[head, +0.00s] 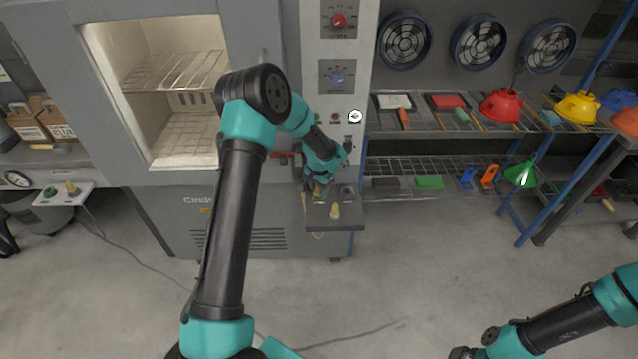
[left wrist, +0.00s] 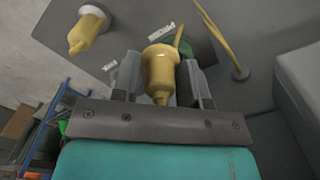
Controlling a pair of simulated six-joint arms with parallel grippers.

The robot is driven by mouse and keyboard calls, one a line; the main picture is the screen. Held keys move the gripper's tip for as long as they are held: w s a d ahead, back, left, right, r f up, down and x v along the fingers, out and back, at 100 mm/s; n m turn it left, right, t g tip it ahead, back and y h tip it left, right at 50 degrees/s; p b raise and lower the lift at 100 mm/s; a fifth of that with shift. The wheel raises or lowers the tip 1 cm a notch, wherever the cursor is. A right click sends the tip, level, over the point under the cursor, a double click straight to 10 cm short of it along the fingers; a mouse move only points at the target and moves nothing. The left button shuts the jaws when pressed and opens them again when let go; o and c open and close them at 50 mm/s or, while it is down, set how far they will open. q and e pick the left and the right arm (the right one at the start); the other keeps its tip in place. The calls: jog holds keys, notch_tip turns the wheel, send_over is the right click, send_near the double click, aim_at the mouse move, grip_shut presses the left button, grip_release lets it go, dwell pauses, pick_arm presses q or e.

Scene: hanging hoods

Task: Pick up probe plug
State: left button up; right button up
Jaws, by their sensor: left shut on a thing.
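A gold probe plug (left wrist: 160,72) sits between the two fingers of my left gripper (left wrist: 158,76) in the left wrist view. My left gripper is shut on it, just by a green socket ring (left wrist: 180,46) on the grey shelf. In the head view my left gripper (head: 318,188) is at the small shelf (head: 350,217) on the oven front, and largely hides the held plug.
The oven (head: 250,215) has an open chamber at left. A rack (head: 440,130) with coloured hoods and tools stands at right. The floor in front is clear except for cables.

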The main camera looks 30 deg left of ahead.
pick_arm(q)
jog(key=s+d+r, duration=0.1)
jog(key=s+d, duration=0.5)
jog(key=s, duration=0.4)
jog(key=shift+r, duration=0.15)
jog(key=shift+r, duration=2.3)
jog(key=shift+r, duration=0.1)
jog(key=shift+w, duration=0.1)
